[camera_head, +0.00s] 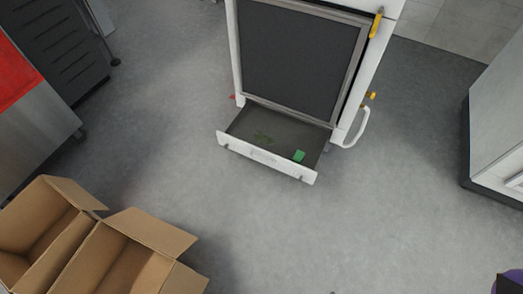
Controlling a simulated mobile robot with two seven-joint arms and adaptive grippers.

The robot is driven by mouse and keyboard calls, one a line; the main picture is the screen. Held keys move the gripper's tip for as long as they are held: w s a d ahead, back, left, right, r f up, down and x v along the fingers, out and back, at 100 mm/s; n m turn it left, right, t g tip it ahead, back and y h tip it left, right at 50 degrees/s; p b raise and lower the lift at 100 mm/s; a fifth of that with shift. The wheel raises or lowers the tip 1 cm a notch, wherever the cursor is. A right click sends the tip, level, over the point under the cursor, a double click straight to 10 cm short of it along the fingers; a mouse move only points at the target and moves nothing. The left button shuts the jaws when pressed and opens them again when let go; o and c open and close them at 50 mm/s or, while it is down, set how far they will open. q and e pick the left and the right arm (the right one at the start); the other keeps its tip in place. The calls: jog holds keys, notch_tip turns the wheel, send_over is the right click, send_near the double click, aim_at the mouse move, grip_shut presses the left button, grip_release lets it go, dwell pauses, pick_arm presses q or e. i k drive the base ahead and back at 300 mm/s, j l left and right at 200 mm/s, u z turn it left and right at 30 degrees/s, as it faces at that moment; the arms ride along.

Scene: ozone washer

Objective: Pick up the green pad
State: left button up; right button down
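A small bright green pad (299,155) lies in an open, shallow drawer (262,156) at the bottom of a white machine (364,75). The pad is near the drawer's front right corner, just behind the white front panel. A darker green, irregular patch (263,138) is on the drawer floor, left of the pad; I cannot tell what it is. Neither of my grippers can be made out in the head view.
Open cardboard boxes (150,234) stand at the lower left. A dark cabinet (52,45) is at the upper left and a grey-white unit (497,110) at the right. A white handle (357,128) sticks out beside the drawer. The grey floor before the drawer is clear.

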aim_at(299, 157)
jog(key=i+l+u, duration=0.15)
jog(key=l+u, duration=0.25)
jog(key=l, duration=0.4)
jog(key=l+u, duration=0.35)
jog(key=l, duration=0.45)
